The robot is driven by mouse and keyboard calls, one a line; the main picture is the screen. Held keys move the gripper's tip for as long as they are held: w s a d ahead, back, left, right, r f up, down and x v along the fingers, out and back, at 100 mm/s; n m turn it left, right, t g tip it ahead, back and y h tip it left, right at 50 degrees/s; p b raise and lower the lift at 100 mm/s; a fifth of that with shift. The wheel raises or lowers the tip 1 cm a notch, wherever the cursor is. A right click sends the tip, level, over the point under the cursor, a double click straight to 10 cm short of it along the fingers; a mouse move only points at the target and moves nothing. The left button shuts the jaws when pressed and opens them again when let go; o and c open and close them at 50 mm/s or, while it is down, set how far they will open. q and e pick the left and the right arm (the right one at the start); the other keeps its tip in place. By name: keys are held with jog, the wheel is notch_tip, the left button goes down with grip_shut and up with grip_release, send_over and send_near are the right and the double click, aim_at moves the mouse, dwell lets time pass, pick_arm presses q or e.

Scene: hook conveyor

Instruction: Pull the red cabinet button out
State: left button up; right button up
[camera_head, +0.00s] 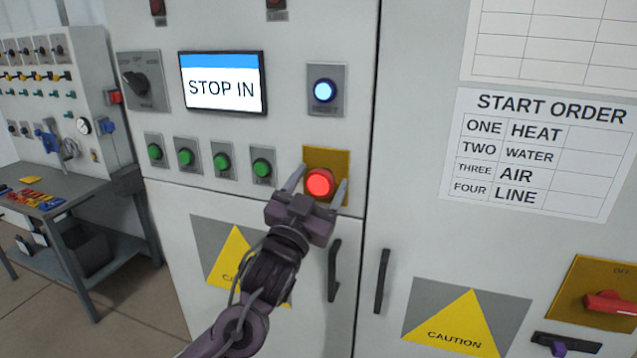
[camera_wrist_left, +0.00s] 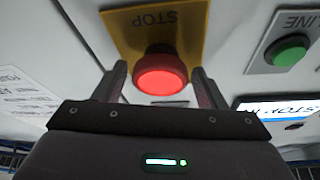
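The red cabinet button (camera_head: 319,184) glows on a yellow plate (camera_head: 327,160) on the white cabinet's front. My left gripper (camera_head: 316,186) is in front of it, with one finger on each side of the button. In the left wrist view the red button (camera_wrist_left: 161,76) sits between the two fingers (camera_wrist_left: 160,84), and the plate (camera_wrist_left: 180,22) reads STOP. The fingers are apart, and small gaps seem to show beside the button. Whether the fingertips touch the plate cannot be told. My right gripper is not in view.
A row of green buttons (camera_head: 222,162) lies left of the red one. A blue-lit button (camera_head: 323,91) is above it. A screen (camera_head: 222,82) reads STOP IN. Black door handles (camera_head: 334,270) stand out below. A workbench (camera_head: 60,205) is at the far left.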

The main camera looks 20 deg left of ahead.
pick_arm(q)
jog(key=c, duration=1.2)
jog(key=shift+s+f, duration=0.15)
jog(key=shift+s, duration=0.45)
jog(key=o, duration=1.4)
jog(key=shift+s, duration=0.1)
